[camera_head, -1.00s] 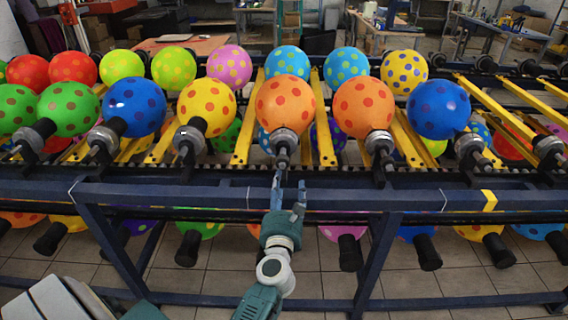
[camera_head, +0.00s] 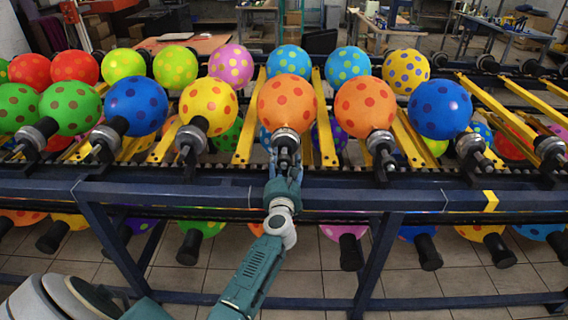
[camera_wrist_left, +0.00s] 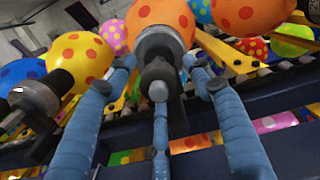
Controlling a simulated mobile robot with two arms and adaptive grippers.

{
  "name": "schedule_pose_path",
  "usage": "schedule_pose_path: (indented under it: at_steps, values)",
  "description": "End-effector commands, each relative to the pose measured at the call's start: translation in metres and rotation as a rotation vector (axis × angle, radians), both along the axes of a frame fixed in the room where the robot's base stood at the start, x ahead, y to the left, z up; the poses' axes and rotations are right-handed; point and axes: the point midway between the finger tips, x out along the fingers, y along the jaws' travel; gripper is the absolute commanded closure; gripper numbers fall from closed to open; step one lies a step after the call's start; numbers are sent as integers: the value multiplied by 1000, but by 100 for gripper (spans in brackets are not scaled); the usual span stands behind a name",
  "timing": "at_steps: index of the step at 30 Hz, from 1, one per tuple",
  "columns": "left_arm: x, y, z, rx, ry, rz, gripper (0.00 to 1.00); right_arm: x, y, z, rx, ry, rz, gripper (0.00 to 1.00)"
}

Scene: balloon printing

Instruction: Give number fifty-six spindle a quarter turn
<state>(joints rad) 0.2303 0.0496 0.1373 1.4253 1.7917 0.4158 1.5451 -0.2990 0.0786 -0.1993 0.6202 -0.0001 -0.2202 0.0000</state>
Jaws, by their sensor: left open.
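An orange balloon with darker orange dots (camera_head: 286,102) sits on a grey and black spindle (camera_head: 286,141) in the front row, near the middle of the head view. No number is readable on any spindle, so I cannot tell which is fifty-six. My left gripper (camera_head: 284,168) is just below and in front of this spindle. In the left wrist view its blue fingers are spread, two at the sides and one below the spindle's rounded end (camera_wrist_left: 158,88). The spindle lies between them; no firm contact shows. My right gripper is not in view.
A neighbouring spindle with an orange balloon (camera_head: 365,107) stands to the right, and one with a yellow balloon (camera_head: 208,106) to the left. A dark blue rail (camera_head: 430,197) runs across in front. More balloons hang on spindles below it.

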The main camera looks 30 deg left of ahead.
Motion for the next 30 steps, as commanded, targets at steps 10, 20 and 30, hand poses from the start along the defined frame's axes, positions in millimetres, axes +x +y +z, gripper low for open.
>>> schedule_pose_path:
  at_steps: [10,20,30]
  values:
    - [0,0,0,1,1,0,69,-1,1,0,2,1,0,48]
    - [0,0,-1,3,4,0,93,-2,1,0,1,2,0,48]
    - [-1,0,-1,106,71,-1,93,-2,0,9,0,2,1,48]
